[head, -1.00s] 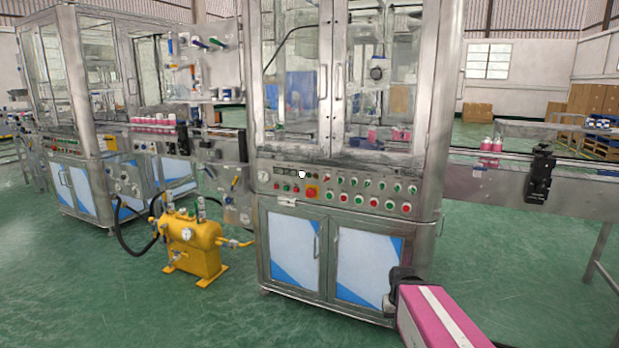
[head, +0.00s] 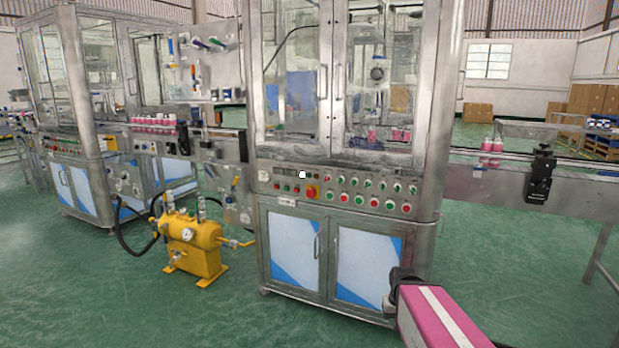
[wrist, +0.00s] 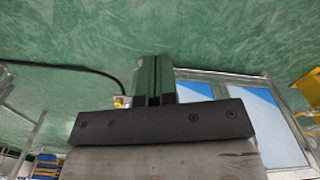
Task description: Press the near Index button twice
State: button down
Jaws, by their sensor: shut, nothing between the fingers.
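The control panel (head: 340,190) of the near crimping machine is in the middle of the head view. The labels are too small to read, so I cannot tell which button is Index. My gripper (wrist: 154,75) shows in the wrist view, its dark fingers together and empty, over the green floor and apart from the panel. The fingers do not show in the head view.
Cabinet doors with blue and white panels (head: 369,262) lie below the control panel. A yellow tank (head: 193,245) with a black hose stands on the floor at left. A conveyor (head: 480,185) runs off to the right. The floor in front is clear.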

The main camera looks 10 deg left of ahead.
aim_at(388, 208)
jog(key=shift+w, duration=0.1)
dwell(0.6)
jog(key=w+a+r+m+t+y, duration=0.2)
jog(key=w+r+m+t, duration=0.15)
jog(key=w, duration=0.55)
jog(key=w+a+r+m+t+y, duration=0.1)
jog(key=w+r+m+t+y, duration=0.1)
jog(key=w+r+m, duration=0.45)
jog(key=w+d+r+m+t, duration=0.1)
jog(key=w+r+m+t, duration=0.5)
jog(key=w+r, duration=0.5)
jog(key=w+m, duration=0.1)
jog(key=w, duration=0.4)
jog(key=shift+r+y, duration=0.4)
jog(key=shift+w+t, duration=0.1)
jog(key=shift+t, duration=0.15)
jog(key=shift+w+d, duration=0.45)
jog(key=shift+w, duration=0.9)
jog(key=shift+w+d, duration=0.5)
jog(key=shift+w, duration=0.85)
jog(key=shift+w+d, duration=0.45)
jog(key=shift+w, duration=0.9)
jog(key=shift+w, duration=0.15)
jog(key=shift+w+d, duration=0.1)
jog(key=shift+w, duration=0.2)
